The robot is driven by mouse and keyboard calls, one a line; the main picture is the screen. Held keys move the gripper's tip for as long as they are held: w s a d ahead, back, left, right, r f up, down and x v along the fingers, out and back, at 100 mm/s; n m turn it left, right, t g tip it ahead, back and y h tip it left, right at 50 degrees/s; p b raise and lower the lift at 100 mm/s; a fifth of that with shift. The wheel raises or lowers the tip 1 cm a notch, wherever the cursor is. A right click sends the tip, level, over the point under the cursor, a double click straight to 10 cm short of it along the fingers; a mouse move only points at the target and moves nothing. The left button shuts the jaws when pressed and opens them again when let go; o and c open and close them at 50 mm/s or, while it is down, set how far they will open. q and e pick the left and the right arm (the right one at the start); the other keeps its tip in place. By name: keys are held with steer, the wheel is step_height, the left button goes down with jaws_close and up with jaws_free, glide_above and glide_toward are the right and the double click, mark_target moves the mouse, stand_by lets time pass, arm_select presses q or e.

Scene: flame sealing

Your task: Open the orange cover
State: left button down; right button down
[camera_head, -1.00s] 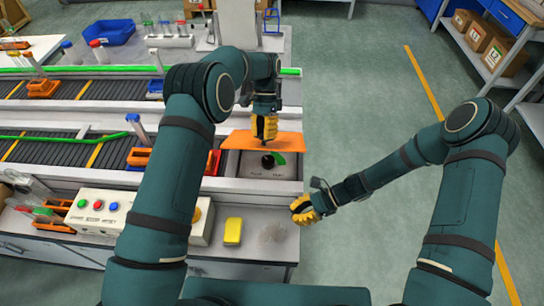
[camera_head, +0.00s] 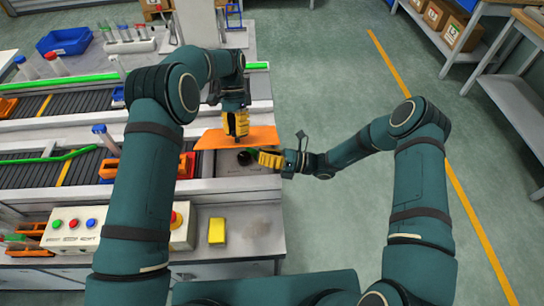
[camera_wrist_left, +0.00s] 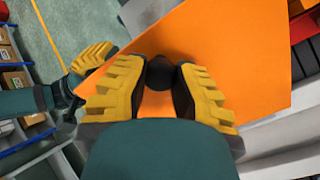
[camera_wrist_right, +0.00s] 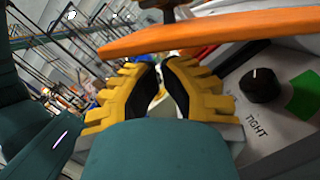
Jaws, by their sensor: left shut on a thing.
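The orange cover (camera_head: 262,137) is a flat plate, raised and tilted above the grey control panel (camera_head: 232,169). My left gripper (camera_head: 236,136) is shut on the cover's black handle (camera_wrist_left: 160,72). The cover spreads out behind the fingers in the left wrist view. The panel's black dial (camera_head: 244,157) is exposed beneath the cover; in the right wrist view the dial (camera_wrist_right: 259,85) has a green mark and the word TIGHT beside it. My right gripper (camera_head: 262,158) is empty, its fingers slightly apart, just right of the dial and under the cover's edge (camera_wrist_right: 200,35).
A white button box (camera_head: 90,228) and a yellow block (camera_head: 217,231) stand along the front of the bench. Conveyors run to the left. A blue bin (camera_head: 64,41) stands at the back left. The floor to the right is open.

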mark_target(246, 144)
steer(key=x, duration=0.4)
steer(key=shift+a, duration=0.35)
steer(key=shift+r, duration=0.1)
steer(key=shift+w+r, duration=0.7)
steer(key=shift+r, duration=0.2)
arm_select(q)
steer(key=shift+f, duration=0.15)
steer(key=c, duration=0.6)
jaws_free()
arm_select(e)
steer(key=shift+r, duration=0.1)
